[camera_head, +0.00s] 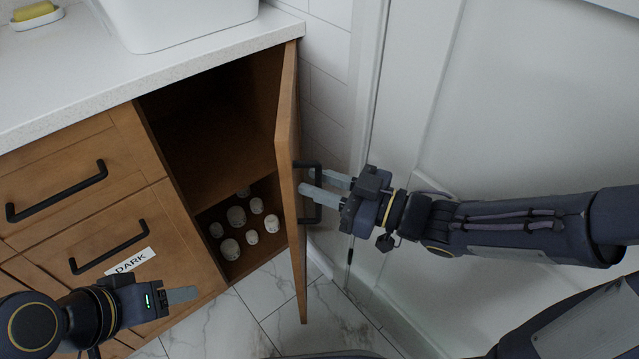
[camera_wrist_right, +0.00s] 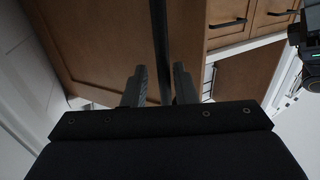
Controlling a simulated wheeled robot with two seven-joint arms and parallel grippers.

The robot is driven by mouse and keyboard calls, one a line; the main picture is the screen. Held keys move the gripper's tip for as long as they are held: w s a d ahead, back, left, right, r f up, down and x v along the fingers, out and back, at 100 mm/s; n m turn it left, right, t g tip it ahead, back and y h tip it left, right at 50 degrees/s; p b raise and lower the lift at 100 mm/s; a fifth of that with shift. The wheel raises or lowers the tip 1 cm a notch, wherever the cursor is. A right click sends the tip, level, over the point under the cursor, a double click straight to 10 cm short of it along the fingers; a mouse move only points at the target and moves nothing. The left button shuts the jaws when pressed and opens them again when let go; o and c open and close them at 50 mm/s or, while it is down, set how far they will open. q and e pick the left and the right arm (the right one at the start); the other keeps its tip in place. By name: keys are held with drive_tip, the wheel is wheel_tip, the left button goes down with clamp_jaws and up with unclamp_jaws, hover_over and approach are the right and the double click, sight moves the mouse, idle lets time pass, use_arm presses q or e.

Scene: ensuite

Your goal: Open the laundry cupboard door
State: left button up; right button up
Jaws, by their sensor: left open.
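The wooden cupboard door (camera_head: 289,150) stands swung wide open, showing a dark interior (camera_head: 215,115) in the head view. Its black bar handle (camera_head: 318,212) is on the door's right-hand face. My right gripper (camera_head: 326,187) is at the handle, its two fingers spread. In the right wrist view the handle bar (camera_wrist_right: 159,40) passes between the fingers of my right gripper (camera_wrist_right: 160,88), with a gap on each side. My left gripper (camera_head: 182,297) is low at the left in front of the drawers, apart from the door, open and empty.
Several pale round objects (camera_head: 237,216) lie in the cupboard's lower part. Drawers with black handles (camera_head: 58,191) and a "DARK" label (camera_head: 130,261) are at left. A white wall panel (camera_head: 520,110) stands at right. Marble floor (camera_head: 300,300) shows below the door.

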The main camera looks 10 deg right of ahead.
drive_tip(key=shift+s, duration=0.1)
drive_tip(key=p+v, duration=0.2)
drive_tip(key=v, duration=0.5)
drive_tip(key=shift+s+d, duration=0.2)
drive_tip(key=shift+d, duration=0.1)
